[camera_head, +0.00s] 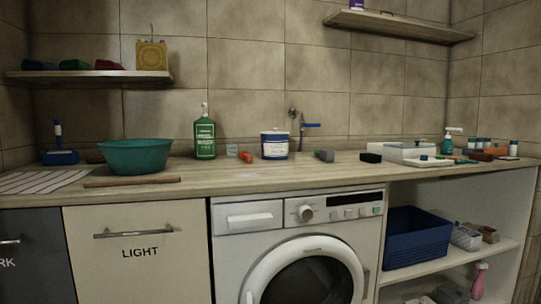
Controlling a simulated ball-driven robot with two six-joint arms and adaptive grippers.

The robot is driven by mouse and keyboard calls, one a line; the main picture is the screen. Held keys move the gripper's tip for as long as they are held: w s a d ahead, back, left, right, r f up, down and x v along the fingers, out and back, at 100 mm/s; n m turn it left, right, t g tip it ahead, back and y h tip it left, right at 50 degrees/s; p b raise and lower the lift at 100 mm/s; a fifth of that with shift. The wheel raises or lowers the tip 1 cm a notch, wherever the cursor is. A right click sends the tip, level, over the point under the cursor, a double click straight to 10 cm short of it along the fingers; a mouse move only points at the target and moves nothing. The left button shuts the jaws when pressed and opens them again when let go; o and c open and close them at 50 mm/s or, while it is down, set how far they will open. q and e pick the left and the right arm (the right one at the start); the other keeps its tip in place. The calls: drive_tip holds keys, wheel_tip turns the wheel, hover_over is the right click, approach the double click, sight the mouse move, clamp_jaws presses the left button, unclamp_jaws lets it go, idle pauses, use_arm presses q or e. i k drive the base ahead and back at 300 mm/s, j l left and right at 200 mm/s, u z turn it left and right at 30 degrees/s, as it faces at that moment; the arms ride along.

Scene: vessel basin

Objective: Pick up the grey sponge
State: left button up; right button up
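A small grey block with a greenish end (325,155) lies on the wooden counter, right of the white tub with a blue lid and label. It looks like the grey sponge, but it is small in the picture and I cannot be sure. A darker, nearly black block (371,157) lies a little to its right, apart from it. Neither of my grippers is in view.
The counter (240,178) holds a teal bowl (135,156), a wooden stick (131,181), a green bottle (204,137), a white tub (274,145) and an orange item (246,156). A white tray (405,150) stands right of the dark block. The counter front near the blocks is clear.

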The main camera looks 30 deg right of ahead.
sight(326, 154)
drive_tip(key=l+u, duration=0.2)
drive_tip(key=l, duration=0.25)
drive_tip(key=l+u, duration=0.15)
drive_tip(key=l, duration=0.3)
drive_tip(key=l+u, duration=0.2)
drive_tip(key=l, duration=0.25)
drive_tip(key=k+l+u, duration=0.2)
drive_tip(key=l, duration=0.25)
drive_tip(key=l+u, duration=0.2)
drive_tip(key=l, duration=0.25)
drive_tip(key=k+l+u, duration=0.15)
drive_tip(key=l, duration=0.25)
